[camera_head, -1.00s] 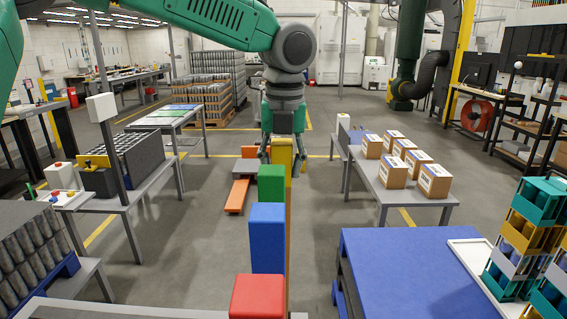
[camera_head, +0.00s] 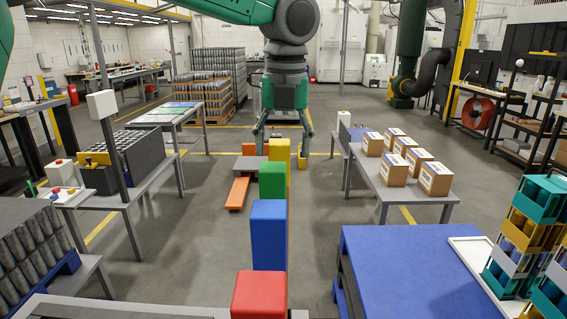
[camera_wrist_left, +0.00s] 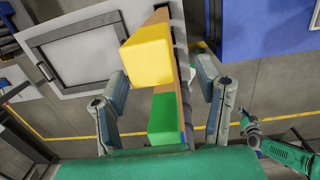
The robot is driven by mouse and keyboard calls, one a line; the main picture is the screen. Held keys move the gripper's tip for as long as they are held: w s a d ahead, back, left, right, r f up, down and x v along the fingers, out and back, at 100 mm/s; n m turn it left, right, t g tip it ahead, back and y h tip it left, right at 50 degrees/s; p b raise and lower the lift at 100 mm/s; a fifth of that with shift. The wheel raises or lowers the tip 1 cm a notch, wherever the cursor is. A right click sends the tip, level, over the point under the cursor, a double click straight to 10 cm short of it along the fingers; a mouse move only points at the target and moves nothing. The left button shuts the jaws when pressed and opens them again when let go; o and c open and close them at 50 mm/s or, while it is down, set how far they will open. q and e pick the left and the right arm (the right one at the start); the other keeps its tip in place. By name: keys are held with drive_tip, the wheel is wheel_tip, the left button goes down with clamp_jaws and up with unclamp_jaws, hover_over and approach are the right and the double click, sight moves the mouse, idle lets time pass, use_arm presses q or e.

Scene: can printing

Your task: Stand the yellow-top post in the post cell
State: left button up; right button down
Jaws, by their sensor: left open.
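The yellow-top post (camera_head: 279,149) stands upright at the far end of a row, behind the green post (camera_head: 272,180), blue post (camera_head: 269,235) and red post (camera_head: 259,295). My left gripper (camera_head: 283,143) is open above it, with its fingers spread to either side and apart from it. In the left wrist view the yellow top (camera_wrist_left: 148,62) shows between the open fingers, with its brown side running away below and the green post (camera_wrist_left: 166,118) nearer the palm. The post cell cannot be made out clearly.
A table with several cartons (camera_head: 394,172) stands right of the row. A blue-topped surface (camera_head: 415,275) is at the front right, beside stacked coloured crates (camera_head: 525,235). Tables with grey cans (camera_head: 40,235) are on the left. Open floor lies on both sides of the row.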

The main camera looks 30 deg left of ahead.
use_arm(q)
wheel_tip(320, 180, up, 8)
drive_tip(key=shift+s+d, duration=0.2)
drive_tip(key=shift+d, duration=0.1)
drive_tip(key=shift+f, duration=0.15)
idle(0.3)
